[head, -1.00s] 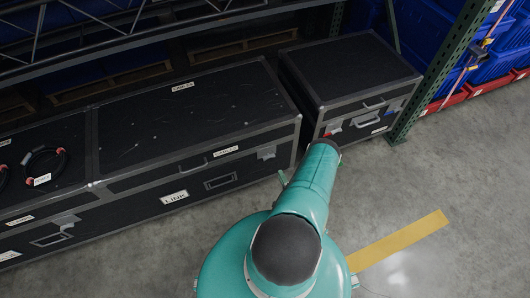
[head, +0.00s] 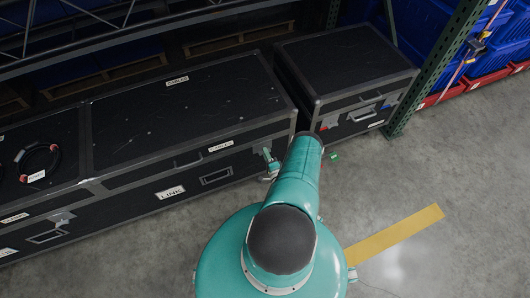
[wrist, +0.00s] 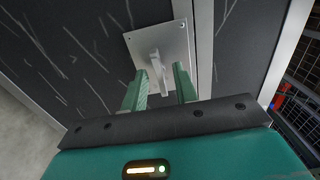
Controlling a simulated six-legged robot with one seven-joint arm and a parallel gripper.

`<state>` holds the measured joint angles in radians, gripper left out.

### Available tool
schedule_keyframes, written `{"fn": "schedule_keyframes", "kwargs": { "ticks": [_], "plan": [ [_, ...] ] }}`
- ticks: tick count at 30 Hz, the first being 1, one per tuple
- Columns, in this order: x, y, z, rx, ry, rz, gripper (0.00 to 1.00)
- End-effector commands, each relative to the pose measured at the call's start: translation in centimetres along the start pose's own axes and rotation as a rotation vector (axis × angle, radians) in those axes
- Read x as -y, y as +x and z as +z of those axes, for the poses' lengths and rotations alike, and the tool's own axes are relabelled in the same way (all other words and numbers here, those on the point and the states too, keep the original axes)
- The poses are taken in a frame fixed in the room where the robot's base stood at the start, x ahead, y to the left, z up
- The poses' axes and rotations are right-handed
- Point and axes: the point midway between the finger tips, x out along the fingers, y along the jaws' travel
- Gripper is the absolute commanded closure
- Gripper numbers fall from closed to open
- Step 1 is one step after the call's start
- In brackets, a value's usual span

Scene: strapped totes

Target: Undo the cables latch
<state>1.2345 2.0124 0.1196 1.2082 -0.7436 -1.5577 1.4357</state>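The cables case is a long black case (head: 140,135) with metal edging and white "CABLES" labels on its lid and front. Its latch (wrist: 158,68), a pale metal plate with a raised lever, sits at the lid seam and fills the upper middle of the wrist view. My gripper (wrist: 161,72) has two green fingers spread apart, one on each side of the lever's lower end. I see a gap between the fingers and the lever. In the head view my gripper (head: 271,162) is at the right end of the case front and mostly covers the latch.
A smaller black case (head: 345,65) with latches stands to the right across a narrow gap. A coiled cable (head: 38,162) rests on the left lid.

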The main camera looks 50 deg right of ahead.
Motion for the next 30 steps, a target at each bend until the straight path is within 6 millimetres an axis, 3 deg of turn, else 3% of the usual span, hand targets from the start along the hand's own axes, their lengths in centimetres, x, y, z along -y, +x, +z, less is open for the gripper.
{"fn": "schedule_keyframes", "kwargs": {
  "ticks": [6, 13, 18, 30],
  "plan": [
    [0.0, 1.8, -0.1, 0.001, 0.000, 0.000, 0.71],
    [0.0, 1.8, -0.1, 0.001, 0.001, 0.000, 0.71],
    [0.0, 1.8, -0.1, 0.001, 0.000, 0.000, 1.00],
    [0.0, 1.8, -0.1, 0.003, -0.037, 0.000, 1.00]
  ]
}}
